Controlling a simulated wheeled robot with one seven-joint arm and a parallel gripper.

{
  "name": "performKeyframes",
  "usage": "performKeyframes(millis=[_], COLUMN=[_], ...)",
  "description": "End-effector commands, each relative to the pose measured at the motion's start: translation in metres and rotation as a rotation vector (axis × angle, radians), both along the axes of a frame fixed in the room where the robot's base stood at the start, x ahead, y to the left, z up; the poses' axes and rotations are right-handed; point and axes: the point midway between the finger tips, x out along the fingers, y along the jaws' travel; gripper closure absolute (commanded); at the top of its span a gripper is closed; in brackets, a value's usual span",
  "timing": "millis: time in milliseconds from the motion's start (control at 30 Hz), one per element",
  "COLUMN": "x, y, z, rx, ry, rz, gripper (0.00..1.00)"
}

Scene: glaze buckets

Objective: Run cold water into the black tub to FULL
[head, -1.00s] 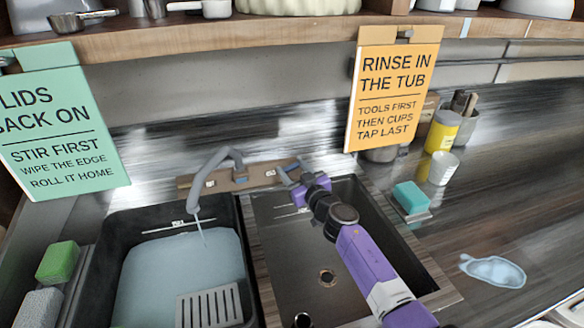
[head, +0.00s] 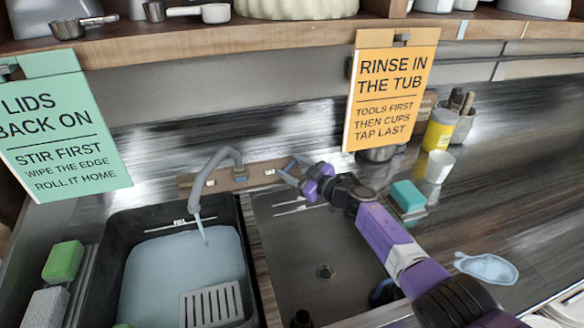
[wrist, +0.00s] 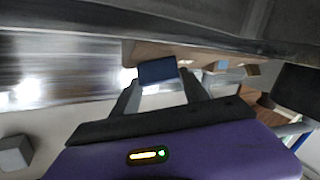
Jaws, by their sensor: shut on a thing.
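The black tub (head: 128,219) stands in the left basin and holds pale blue water (head: 165,275). Its FULL line (head: 180,224) shows on the far wall, with the water's edge a little below it. A thin stream falls from the grey spout (head: 196,193) into the tub. My gripper (head: 288,173) is at the right end of the tap's wooden mount (head: 215,183). In the wrist view its two fingers are shut on a blue tap handle (wrist: 158,72). The handle's marking cannot be read. A slotted grey piece (head: 211,305) is at the tub's front right.
The right basin (head: 310,245) is empty around its drain, under my arm. A green sponge (head: 63,261) lies left of the tub. A teal sponge (head: 407,195), white cup (head: 439,166) and yellow can (head: 439,130) stand right of the sink. Two signs hang from the shelf.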

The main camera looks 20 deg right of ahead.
Motion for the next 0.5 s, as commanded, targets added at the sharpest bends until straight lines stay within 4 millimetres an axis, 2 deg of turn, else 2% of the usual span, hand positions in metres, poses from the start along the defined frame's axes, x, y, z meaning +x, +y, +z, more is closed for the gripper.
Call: performKeyframes(millis=[133,167,267,500], x=[-0.0001,0.0,-0.0001,0.0], y=[-0.0004,-0.0005,-0.0004,-0.0003], z=[-0.0007,-0.0007,-0.0006,-0.0003], rx=[-0.002,-0.002,-0.001,0.0], ry=[0.001,0.001,0.001,0.0], rz=[-0.002,-0.002,-0.002,-0.001], gripper=[0.88,0.45,0.26,0.25])
